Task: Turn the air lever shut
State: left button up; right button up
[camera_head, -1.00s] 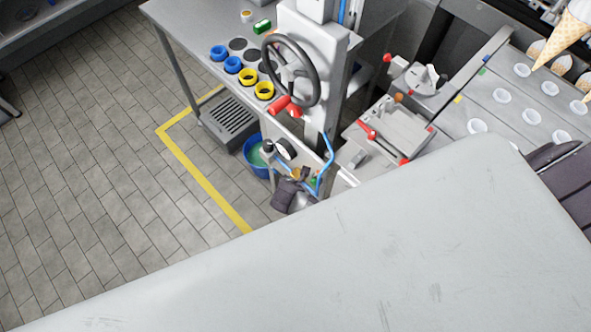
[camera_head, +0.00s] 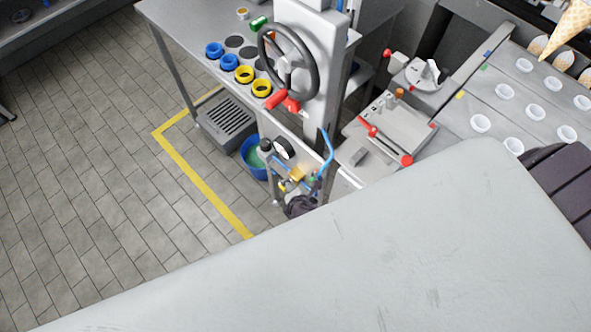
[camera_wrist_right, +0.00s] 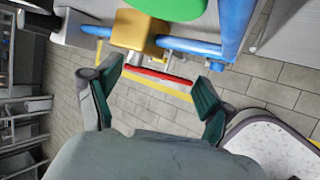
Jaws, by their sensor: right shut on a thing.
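The air lever (camera_wrist_right: 160,77) is a thin red bar in the right wrist view, below a yellow valve block (camera_wrist_right: 138,32) on a blue pipe (camera_wrist_right: 195,48). In the head view the yellow block (camera_head: 297,174) sits low on the machine's front, below a round gauge (camera_head: 283,148). The dark right gripper (camera_head: 300,206) is just below it, partly hidden by a pale surface in front. The lever is not clear there. My left gripper is not in view.
Tiled floor (camera_head: 90,180) lies open at the left.

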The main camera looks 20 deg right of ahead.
jog(key=o, duration=1)
jog(key=shift+o, duration=0.2)
jog(key=v, duration=1.2)
